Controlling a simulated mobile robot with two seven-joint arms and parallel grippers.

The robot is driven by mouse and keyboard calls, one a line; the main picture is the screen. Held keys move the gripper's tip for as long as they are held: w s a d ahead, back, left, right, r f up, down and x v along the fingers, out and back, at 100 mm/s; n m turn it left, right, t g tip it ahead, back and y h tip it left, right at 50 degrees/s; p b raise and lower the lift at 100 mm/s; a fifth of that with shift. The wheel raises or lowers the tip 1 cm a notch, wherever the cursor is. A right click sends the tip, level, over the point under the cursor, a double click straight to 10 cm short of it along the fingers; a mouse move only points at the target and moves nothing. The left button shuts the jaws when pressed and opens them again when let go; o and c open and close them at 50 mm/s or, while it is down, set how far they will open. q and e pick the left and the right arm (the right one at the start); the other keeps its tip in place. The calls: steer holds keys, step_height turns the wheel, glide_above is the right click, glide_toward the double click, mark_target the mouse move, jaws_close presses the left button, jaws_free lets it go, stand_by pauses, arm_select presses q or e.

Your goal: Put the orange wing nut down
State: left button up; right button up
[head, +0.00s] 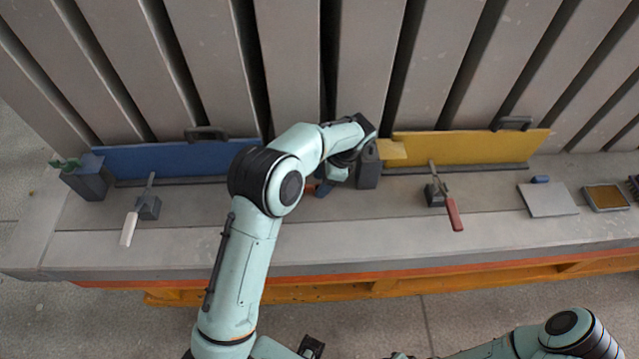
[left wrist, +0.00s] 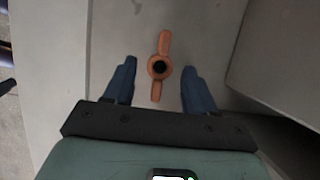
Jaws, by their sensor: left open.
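The orange wing nut (left wrist: 158,67) shows in the left wrist view, with two long wings and a dark round hole in its middle. It appears to lie flat on the grey bench top (left wrist: 215,50). My left gripper (left wrist: 159,68) is open, with one blue finger on each side of the nut and a visible gap to both. In the head view my left gripper (head: 322,187) is low over the bench, beside a dark grey block (head: 368,165); my own arm largely hides the nut there.
A blue panel (head: 170,159) and a yellow panel (head: 470,147) stand along the back. A white-handled clamp (head: 131,225) and a red-handled clamp (head: 453,212) sit in front of them. A grey plate (head: 547,200) and a shallow tray (head: 605,198) lie at right. The front strip is clear.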

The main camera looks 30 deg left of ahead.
arm_select(q)
steer(key=p+v, duration=0.1)
steer(key=v, duration=0.9)
steer(key=shift+p, duration=0.4)
arm_select(e)
steer(key=shift+w+r, duration=0.45)
steer(key=shift+r, duration=0.2)
steer(key=shift+w+r, duration=0.4)
steer(key=shift+r, duration=0.2)
arm_select(q)
steer(key=shift+d, duration=0.1)
arm_select(e)
steer(key=shift+s, duration=0.1)
